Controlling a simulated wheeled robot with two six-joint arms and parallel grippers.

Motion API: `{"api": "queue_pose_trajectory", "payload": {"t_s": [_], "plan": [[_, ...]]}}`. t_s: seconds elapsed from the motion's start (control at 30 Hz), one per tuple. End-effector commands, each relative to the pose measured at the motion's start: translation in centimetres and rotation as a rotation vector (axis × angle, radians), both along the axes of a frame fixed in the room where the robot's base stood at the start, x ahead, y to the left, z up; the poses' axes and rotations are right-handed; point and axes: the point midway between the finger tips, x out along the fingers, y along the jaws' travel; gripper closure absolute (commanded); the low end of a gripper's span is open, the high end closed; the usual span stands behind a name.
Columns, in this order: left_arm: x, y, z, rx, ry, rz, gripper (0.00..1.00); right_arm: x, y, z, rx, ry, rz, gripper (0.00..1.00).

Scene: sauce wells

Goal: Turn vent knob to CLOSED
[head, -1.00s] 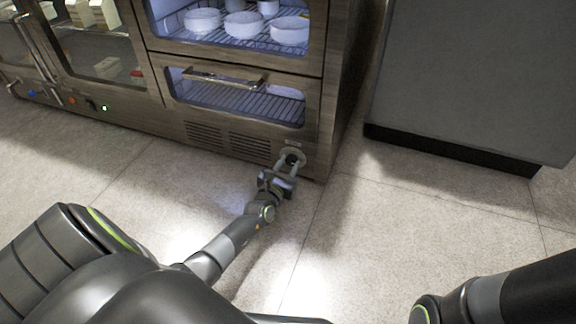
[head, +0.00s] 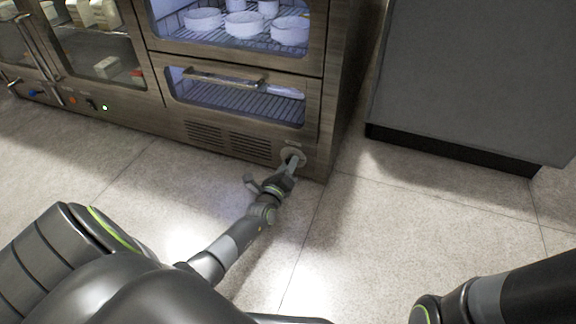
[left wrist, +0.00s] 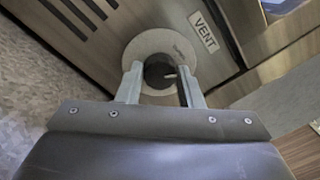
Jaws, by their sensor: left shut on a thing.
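The vent knob is a dark round knob (left wrist: 158,72) on a pale round plate (left wrist: 150,50), low on the cabinet front, with a white pointer mark. A VENT label (left wrist: 204,33) sits beside the plate in the left wrist view. My left gripper (left wrist: 160,80) is shut on the knob, one finger on each side. In the head view, my left gripper (head: 291,163) reaches the pale plate (head: 293,155) at the cabinet's lower right corner, and hides the knob. Any CLOSED mark is too small to read. My right gripper is not in view.
The metal cabinet (head: 262,123) has a lower drawer with a bar handle (head: 224,80) and vent slots (head: 205,134) left of the knob. A grey block (head: 470,80) with a dark base stands at right. The floor (head: 400,230) between is clear.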

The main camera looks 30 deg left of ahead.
Motion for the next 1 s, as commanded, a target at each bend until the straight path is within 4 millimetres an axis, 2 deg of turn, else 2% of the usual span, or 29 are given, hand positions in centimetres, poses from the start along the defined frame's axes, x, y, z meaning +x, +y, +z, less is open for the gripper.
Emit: {"api": "queue_pose_trajectory", "payload": {"t_s": [0.5, 1.0], "plan": [[0.12, -0.01, -0.03, -0.417, -0.101, 0.000, 0.90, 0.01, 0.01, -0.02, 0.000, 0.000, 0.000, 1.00], [0.13, 0.01, -0.04, -0.565, -0.137, -0.001, 0.90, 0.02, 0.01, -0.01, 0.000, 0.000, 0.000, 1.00]]}}
